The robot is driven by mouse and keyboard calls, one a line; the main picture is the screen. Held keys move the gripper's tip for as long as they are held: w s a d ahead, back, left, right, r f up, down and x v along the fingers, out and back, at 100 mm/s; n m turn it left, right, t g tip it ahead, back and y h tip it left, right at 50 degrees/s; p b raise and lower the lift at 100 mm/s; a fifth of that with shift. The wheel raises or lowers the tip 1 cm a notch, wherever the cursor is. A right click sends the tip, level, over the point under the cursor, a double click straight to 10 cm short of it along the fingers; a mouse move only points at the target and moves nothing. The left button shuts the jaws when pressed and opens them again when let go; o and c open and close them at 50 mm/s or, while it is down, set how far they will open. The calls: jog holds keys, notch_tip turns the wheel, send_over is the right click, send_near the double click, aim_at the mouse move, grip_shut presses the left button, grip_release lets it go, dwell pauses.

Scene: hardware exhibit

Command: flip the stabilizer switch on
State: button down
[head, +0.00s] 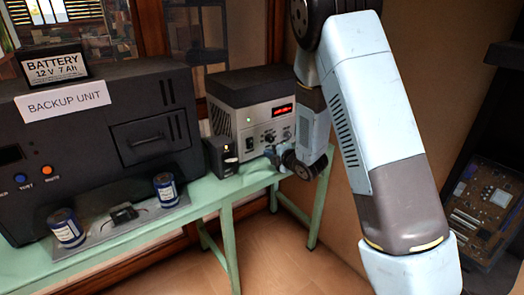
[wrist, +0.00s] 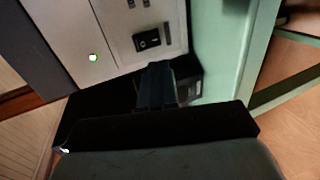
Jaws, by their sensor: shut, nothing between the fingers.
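The stabilizer (head: 248,103) is a grey box with a dark top, a red lit display and a green light, standing on the green bench. In the wrist view its pale front panel (wrist: 72,32) shows a black rocker switch (wrist: 147,40) beside the green light. I cannot tell clearly which way the rocker is set. My gripper (wrist: 160,72) is shut and empty, its fingertips just in front of the panel near the switch; I cannot tell whether they touch it. In the head view my gripper is low before the stabilizer's front, partly hidden by my wrist.
A small black device (head: 221,157) stands on the green bench (head: 228,186) in front of the stabilizer. The large dark backup unit (head: 70,135) is to the left, with two blue cans (head: 66,228) (head: 166,190) on a tray before it. A circuit board (head: 482,200) is at right.

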jog(key=shift+f+v, duration=0.2)
jog(key=shift+v, duration=0.85)
jog(key=shift+f+v, duration=0.2)
jog(key=shift+v, duration=0.85)
jog(key=shift+s, duration=0.1)
jog(key=s+d+r+m+g+h, duration=0.1)
jog(key=s+d+r+m+h, duration=0.3)
jog(key=d+r+m, duration=0.4)
jog(key=s+d+r+m+h, duration=0.35)
jog(key=d+r+m, duration=0.3)
jog(key=r, duration=0.35)
jog(key=s+d+r+m+g, duration=0.1)
jog(key=s+r+m, duration=0.1)
jog(key=s, duration=0.7)
jog(key=s+d+r+m+g, duration=0.1)
jog(key=s+r+m+g, duration=0.1)
jog(key=s+m, duration=0.3)
jog(key=s+d+r+m+g, duration=0.1)
jog(key=s+r+m+g, duration=0.1)
jog(key=s, duration=1.1)
jog(key=shift+r+m+h, duration=0.35)
jog(key=shift+r+m, duration=0.25)
jog(key=shift+m, duration=0.15)
jog(key=c, duration=1.8)
grip_release()
jog(key=shift+w, duration=0.1)
